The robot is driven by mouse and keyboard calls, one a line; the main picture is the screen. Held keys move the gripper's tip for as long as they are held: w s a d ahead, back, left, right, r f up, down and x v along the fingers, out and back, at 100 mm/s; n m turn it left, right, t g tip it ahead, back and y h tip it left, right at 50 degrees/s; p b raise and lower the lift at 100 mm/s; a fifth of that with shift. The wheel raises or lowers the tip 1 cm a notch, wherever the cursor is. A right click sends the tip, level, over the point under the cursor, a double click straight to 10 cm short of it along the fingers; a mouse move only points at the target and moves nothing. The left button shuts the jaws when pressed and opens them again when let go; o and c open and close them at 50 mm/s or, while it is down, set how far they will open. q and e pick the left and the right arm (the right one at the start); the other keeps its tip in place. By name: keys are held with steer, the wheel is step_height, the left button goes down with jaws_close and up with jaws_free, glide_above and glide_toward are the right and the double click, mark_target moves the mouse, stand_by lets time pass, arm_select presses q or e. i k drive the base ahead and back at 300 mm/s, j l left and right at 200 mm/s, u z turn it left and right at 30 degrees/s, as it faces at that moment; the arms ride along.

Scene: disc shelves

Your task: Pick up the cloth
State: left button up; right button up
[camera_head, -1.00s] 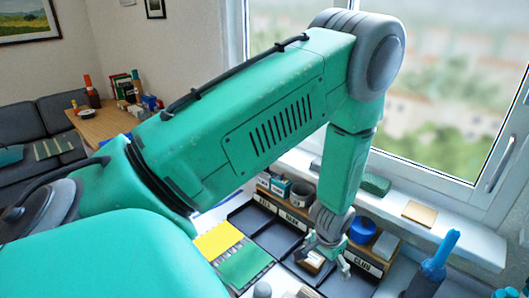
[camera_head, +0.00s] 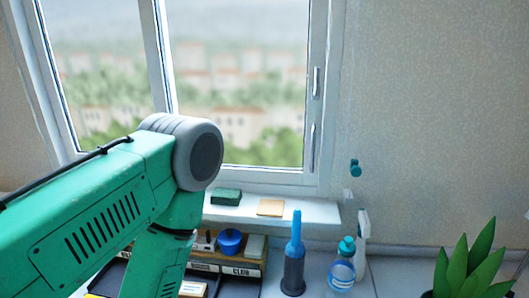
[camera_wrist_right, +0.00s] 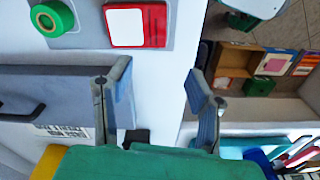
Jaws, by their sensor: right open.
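A flat tan square (camera_head: 270,207) lies on the windowsill in the head view. It may be the cloth, but I cannot tell for sure. A dark green sponge-like block (camera_head: 226,197) lies to its left on the sill. My left arm reaches in from the left in the head view, and its gripper is below the picture. My right gripper (camera_wrist_right: 160,82) shows in the right wrist view with its two fingers wide apart and nothing between them. No clear cloth shows near its fingers.
A blue brush in a dark holder (camera_head: 294,255), a bottle with a teal cap (camera_head: 342,268) and a plant (camera_head: 470,265) stand on the counter. A blue round tub (camera_head: 230,241) sits in a wooden rack. The right wrist view shows a grey drawer front (camera_wrist_right: 50,95) and a red-and-white box (camera_wrist_right: 135,26).

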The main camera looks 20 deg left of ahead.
mark_target(230, 197)
steer(key=k+j, duration=0.7)
